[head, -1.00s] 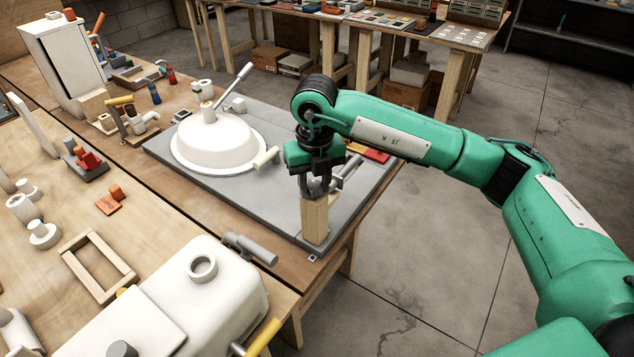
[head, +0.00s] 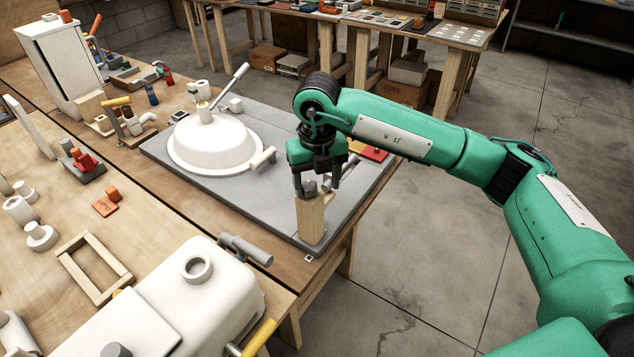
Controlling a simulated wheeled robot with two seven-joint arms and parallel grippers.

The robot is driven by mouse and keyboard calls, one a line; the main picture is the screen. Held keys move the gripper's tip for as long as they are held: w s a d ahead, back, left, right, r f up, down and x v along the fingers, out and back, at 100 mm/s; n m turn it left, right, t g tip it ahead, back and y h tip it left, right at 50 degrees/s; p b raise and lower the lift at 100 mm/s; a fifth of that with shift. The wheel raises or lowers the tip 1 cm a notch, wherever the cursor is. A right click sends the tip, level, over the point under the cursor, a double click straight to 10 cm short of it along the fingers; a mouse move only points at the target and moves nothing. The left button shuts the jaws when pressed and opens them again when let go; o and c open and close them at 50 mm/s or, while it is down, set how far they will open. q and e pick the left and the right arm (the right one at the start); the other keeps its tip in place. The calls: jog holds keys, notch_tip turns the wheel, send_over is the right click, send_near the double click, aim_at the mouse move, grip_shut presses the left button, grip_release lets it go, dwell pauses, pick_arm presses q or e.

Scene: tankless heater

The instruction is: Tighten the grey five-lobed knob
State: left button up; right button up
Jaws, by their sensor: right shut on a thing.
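The grey knob (head: 310,187) sits on top of an upright wooden block (head: 311,222) at the near right corner of a grey board (head: 272,212). Its lobes are too small and too covered to count. My right gripper (head: 316,186) points down over the block, with one finger on each side of the knob, and is shut on it. The far finger and part of the knob are partly hidden. My left gripper is not in view.
A white dome with a lever (head: 213,143) stands on the board, left of the block. Red and yellow pieces (head: 373,153) lie behind my gripper. Open floor is to the right.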

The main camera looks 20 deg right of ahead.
aim_at(309, 183)
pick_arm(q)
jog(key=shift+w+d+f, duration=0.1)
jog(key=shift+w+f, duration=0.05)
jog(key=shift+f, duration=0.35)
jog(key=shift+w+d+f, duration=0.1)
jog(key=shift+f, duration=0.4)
pick_arm(e)
jog(key=shift+d+f, duration=0.15)
jog(key=shift+f, duration=0.8)
jog(key=shift+w+a+r+p, duration=0.1)
jog(key=shift+a+r+p, duration=0.15)
jog(key=shift+r, duration=0.4)
jog(key=shift+a+r+p, duration=0.15)
jog(key=shift+r+p, duration=0.25)
jog(key=shift+r, duration=0.2)
jog(key=shift+w+a+r+p, duration=0.1)
jog(key=shift+a+r+p, duration=0.15)
jog(key=shift+r, duration=0.4)
jog(key=shift+a+r+p, duration=0.3)
jog(key=shift+r+p, duration=0.05)
jog(key=shift+r, duration=0.3)
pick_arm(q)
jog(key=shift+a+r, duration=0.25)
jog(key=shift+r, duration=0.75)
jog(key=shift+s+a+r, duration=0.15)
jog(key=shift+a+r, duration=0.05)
pick_arm(e)
jog(key=shift+r, duration=0.2)
